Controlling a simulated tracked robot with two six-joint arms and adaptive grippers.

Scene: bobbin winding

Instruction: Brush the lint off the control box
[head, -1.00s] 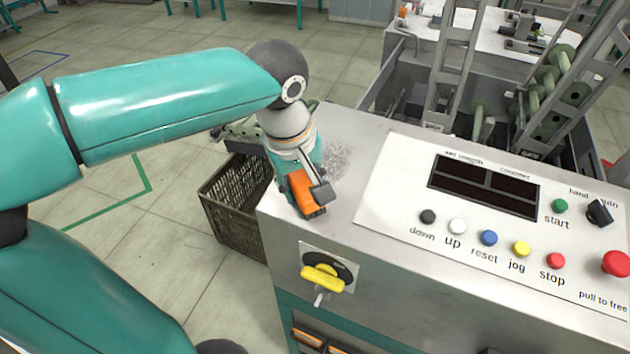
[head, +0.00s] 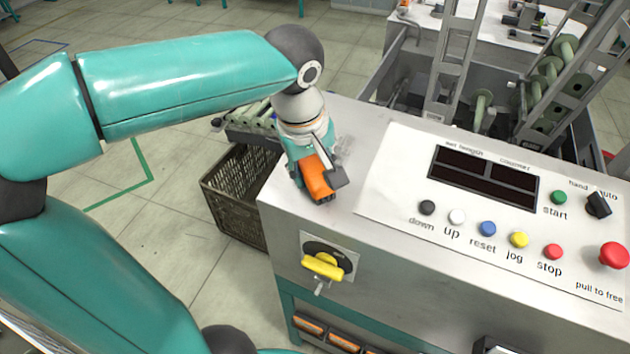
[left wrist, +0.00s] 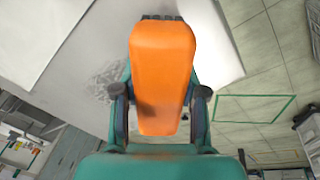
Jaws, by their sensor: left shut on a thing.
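My left gripper (head: 322,182) is shut on an orange brush (head: 316,178) over the left end of the control box top (head: 365,125). The orange brush back (left wrist: 162,70) fills the middle of the left wrist view, with dark bristle tips at its far end. I cannot tell whether the bristles touch the metal. A small patch of grey lint (head: 345,145) shows just right of the gripper in the head view. Lint (left wrist: 105,78) also shows left of the brush in the left wrist view. The gripper hides part of the top. My right gripper is not in view.
A sloped panel with buttons and a red stop knob (head: 613,255) lies right of the brush. A yellow rotary switch (head: 323,266) sits on the front face. A dark crate (head: 236,200) stands on the floor to the left. Metal uprights (head: 458,60) rise behind.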

